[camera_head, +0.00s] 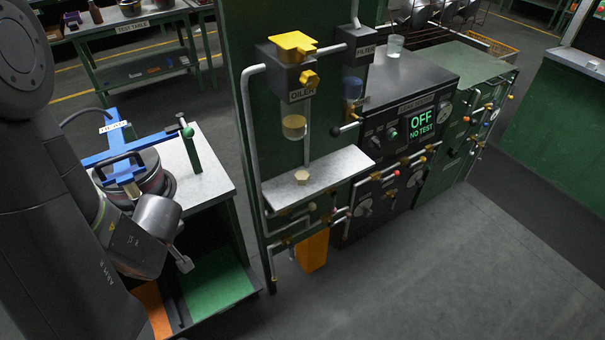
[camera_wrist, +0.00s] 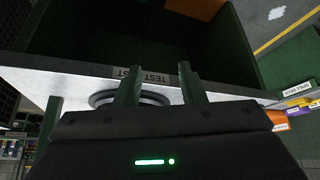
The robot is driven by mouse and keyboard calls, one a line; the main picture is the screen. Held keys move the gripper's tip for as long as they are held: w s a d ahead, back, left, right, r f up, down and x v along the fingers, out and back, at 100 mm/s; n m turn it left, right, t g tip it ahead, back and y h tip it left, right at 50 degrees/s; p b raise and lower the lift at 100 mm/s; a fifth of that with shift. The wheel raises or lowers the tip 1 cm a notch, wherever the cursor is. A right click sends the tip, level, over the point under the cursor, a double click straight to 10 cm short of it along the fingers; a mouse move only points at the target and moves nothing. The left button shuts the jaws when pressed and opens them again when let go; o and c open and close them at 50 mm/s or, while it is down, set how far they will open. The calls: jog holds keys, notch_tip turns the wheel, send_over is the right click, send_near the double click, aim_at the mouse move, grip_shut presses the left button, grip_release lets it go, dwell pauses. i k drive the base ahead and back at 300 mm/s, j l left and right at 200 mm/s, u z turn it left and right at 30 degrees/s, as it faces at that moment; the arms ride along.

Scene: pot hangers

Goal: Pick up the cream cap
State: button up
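A small cream hexagonal cap (camera_head: 302,177) rests on the pale shelf (camera_head: 330,172) below the oiler (camera_head: 295,75) in the head view. My gripper (camera_head: 184,264) is at the left, beside the white-topped bench, well apart from the cap. In the wrist view its two fingers (camera_wrist: 158,84) stand apart with nothing visibly held between them. The cap does not show in the wrist view.
The white-topped bench (camera_head: 207,170) holds a dark round pot (camera_head: 155,180), a blue frame (camera_head: 125,150) and a green post (camera_head: 190,150). Pipes and valves flank the oiler shelf. A dark test panel (camera_head: 400,120) stands right of it. The floor in front is clear.

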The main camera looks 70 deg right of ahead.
aim_at(301, 178)
jog(key=k+l, duration=0.25)
jog(key=l, duration=0.15)
jog(key=k+l, duration=0.3)
jog(key=l, duration=0.15)
jog(key=k+l, duration=0.25)
jog(key=l, duration=0.15)
jog(key=k+l+z, duration=0.1)
jog(key=k+l, duration=0.2)
jog(key=l, duration=0.15)
